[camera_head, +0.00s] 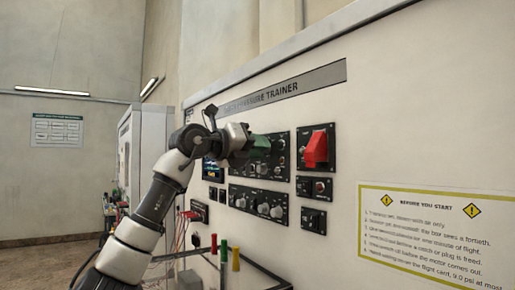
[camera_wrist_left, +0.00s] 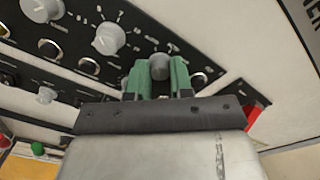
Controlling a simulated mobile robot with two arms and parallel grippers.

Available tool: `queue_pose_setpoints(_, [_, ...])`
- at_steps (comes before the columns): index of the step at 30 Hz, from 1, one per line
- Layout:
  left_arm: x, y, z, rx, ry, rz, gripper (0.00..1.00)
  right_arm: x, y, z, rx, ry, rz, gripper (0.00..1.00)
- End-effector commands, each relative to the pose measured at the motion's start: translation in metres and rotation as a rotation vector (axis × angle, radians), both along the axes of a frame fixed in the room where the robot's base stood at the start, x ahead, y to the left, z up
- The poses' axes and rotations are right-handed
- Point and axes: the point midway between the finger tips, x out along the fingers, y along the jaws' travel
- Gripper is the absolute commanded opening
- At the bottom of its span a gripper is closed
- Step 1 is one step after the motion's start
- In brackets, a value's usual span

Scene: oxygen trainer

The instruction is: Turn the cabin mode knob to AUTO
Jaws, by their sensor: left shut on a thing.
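My left gripper (camera_head: 258,143) reaches to the upper black control panel (camera_head: 282,164) of the trainer in the head view. In the left wrist view its two green fingers (camera_wrist_left: 158,78) are shut on a grey knob (camera_wrist_left: 159,66), one finger on each side. The knob's label and pointer are too small or hidden to read, so I cannot tell which mode it points to. Other grey knobs, one with a white pointer line (camera_wrist_left: 108,39), sit on the same panel in the wrist view. My right gripper is not in view.
A red guarded switch (camera_head: 316,149) sits on a panel right of my gripper. A lower knob panel (camera_head: 258,203) is below it. A yellow-bordered notice (camera_head: 436,235) is at the right. Colored posts (camera_head: 236,259) stand in front of the trainer, below the panels.

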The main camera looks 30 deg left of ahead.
Motion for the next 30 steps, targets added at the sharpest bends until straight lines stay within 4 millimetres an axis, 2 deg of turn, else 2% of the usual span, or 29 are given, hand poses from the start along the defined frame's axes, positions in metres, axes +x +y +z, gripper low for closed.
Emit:
queue_pose_setpoints(4, [0.000,0.001,0.000,-0.001,0.000,0.001,0.00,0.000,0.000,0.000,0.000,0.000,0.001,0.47])
queue_pose_setpoints(5, [0.000,0.001,0.000,-0.001,0.000,0.001,0.23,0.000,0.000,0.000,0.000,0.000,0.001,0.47])
queue_pose_setpoints(9, [0.000,0.000,0.000,0.000,-0.001,0.001,0.44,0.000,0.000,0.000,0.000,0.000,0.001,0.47])
queue_pose_setpoints(10, [0.000,0.000,0.000,0.000,-0.001,0.001,0.47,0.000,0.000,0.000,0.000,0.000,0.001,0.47])
queue_pose_setpoints(20, [-0.004,0.002,-0.001,0.000,-0.002,0.000,0.47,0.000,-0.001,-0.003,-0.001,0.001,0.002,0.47])
queue_pose_setpoints(23, [-0.016,0.007,-0.002,-0.001,-0.005,0.002,0.47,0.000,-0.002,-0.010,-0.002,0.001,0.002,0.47])
queue_pose_setpoints(30, [-0.061,0.025,-0.002,-0.001,-0.005,0.002,0.47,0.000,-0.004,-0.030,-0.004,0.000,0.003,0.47])
